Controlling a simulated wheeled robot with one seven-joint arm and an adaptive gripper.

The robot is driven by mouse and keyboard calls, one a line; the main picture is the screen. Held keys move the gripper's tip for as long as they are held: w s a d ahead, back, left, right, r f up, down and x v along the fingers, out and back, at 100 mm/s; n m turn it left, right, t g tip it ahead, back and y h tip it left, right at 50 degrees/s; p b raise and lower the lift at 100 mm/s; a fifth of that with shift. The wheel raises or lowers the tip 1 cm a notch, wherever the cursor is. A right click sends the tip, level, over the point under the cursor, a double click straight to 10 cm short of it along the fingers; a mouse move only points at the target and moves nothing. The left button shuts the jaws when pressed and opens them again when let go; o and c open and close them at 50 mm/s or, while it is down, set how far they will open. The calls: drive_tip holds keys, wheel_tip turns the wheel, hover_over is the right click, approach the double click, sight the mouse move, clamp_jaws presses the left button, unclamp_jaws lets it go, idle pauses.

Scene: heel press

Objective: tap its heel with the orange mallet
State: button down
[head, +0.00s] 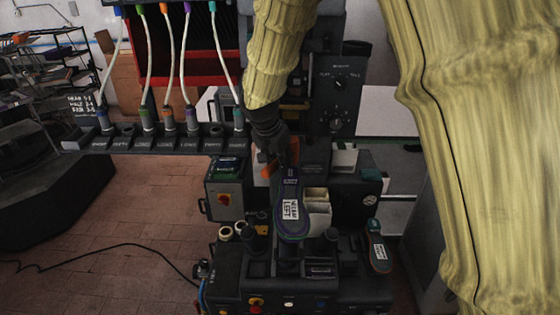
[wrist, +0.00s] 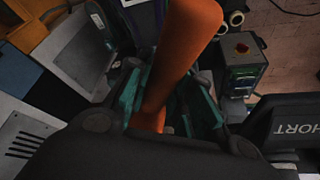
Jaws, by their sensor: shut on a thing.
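My gripper (head: 272,150) is at the middle of the head view, at the end of my yellow-sleeved arm. It is shut on the orange mallet, whose orange part (head: 266,171) shows just below the fingers. In the wrist view the orange mallet (wrist: 185,45) runs up between the gripper's fingers (wrist: 165,110). A dark purple-edged shoe form (head: 290,205) with a white label reading LEFT stands on the press, just below and right of my gripper. A gap between mallet and shoe form cannot be told. The mallet's far end is cut off in the wrist view.
A second labelled sole-like piece (head: 379,254) with an orange tip lies at the press's right. A rack (head: 160,140) with several corded, colour-banded plugs stands left. A control box (head: 224,190) with a red knob sits near my gripper. Open brick floor (head: 120,210) lies left.

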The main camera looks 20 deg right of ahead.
drive_tip(key=shift+r+p, duration=0.5)
drive_tip(key=shift+p, duration=0.05)
idle(0.5)
drive_tip(key=shift+f, duration=0.1)
wheel_tip(320, 180, down, 5)
drive_tip(key=b, duration=0.3)
drive_tip(key=shift+r+p, duration=1.45)
drive_tip(key=shift+r, duration=1.1)
drive_tip(key=shift+w, duration=0.1)
drive_tip(key=shift+r+p, duration=1.5)
drive_tip(key=shift+r, duration=1)
